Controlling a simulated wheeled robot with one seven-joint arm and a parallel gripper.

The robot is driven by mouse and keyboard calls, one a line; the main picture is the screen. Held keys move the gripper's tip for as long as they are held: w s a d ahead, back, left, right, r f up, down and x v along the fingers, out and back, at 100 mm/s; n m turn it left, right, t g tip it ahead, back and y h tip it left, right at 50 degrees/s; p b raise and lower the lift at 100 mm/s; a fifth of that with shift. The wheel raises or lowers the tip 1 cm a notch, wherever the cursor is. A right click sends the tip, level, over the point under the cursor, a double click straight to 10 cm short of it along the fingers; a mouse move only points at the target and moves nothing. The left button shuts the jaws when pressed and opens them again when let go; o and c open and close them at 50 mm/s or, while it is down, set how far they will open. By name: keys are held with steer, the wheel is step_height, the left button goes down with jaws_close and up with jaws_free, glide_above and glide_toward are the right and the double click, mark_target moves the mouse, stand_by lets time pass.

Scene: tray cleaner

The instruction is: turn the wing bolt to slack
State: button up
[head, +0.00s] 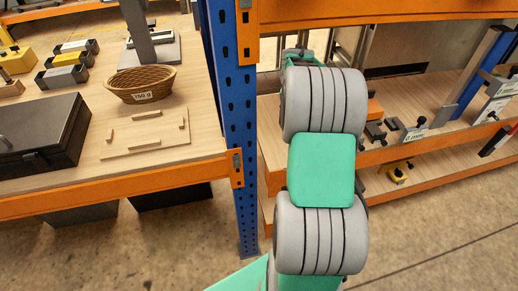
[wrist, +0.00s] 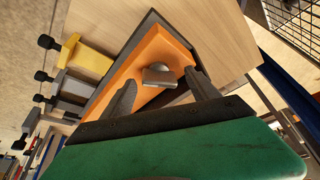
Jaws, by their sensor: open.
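The wing bolt (wrist: 158,75) shows in the wrist view as a small grey, rounded piece standing on an orange block (wrist: 148,62). My gripper (wrist: 160,79) is open, with one dark finger to the left of the wing bolt and one to the right. A gap shows between each finger and the bolt, and I cannot tell their exact depth. In the head view, part of an orange block (head: 375,109) shows on the right shelf beside my arm. My arm hides my gripper and the wing bolt there.
A yellow clamp-like block (wrist: 90,62) and grey ones with black knobs stand left of the orange block. A blue post (head: 227,120) divides the two shelves. The left shelf holds a basket (head: 141,86) and a black case (head: 38,140). A wire mesh (wrist: 297,25) is at upper right.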

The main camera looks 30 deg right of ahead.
steer(key=n, duration=0.1)
steer(key=n+y+p, duration=0.1)
steer(key=n+t+p, duration=0.1)
steer(key=n, duration=0.1)
steer(key=shift+s+d+r, duration=0.2)
steer(key=shift+d+r, duration=0.05)
steer(key=shift+r, duration=0.15)
steer(key=n+y+p, duration=0.1)
steer(key=n+p, duration=0.1)
steer(key=n+y+p, duration=0.1)
steer(key=n+p, duration=0.1)
steer(key=n, duration=0.1)
steer(key=shift+d+t, duration=0.1)
steer(key=shift+t, duration=0.3)
steer(key=b+v, duration=0.3)
steer(key=v, duration=0.4)
steer(key=s+a+f+b, duration=0.1)
steer(key=s+a, duration=0.2)
steer(key=a, duration=0.6)
steer(key=s+a+f+g+b, duration=0.1)
steer(key=s+a, duration=0.3)
steer(key=a, duration=0.5)
steer(key=s+a+f+g+b, duration=0.1)
steer(key=s+a+f+b, duration=0.1)
steer(key=a, duration=0.8)
steer(key=shift+s+m+b, duration=0.4)
steer(key=shift+s+b, duration=0.2)
steer(key=shift+s, duration=0.5)
steer(key=shift+f, duration=0.1)
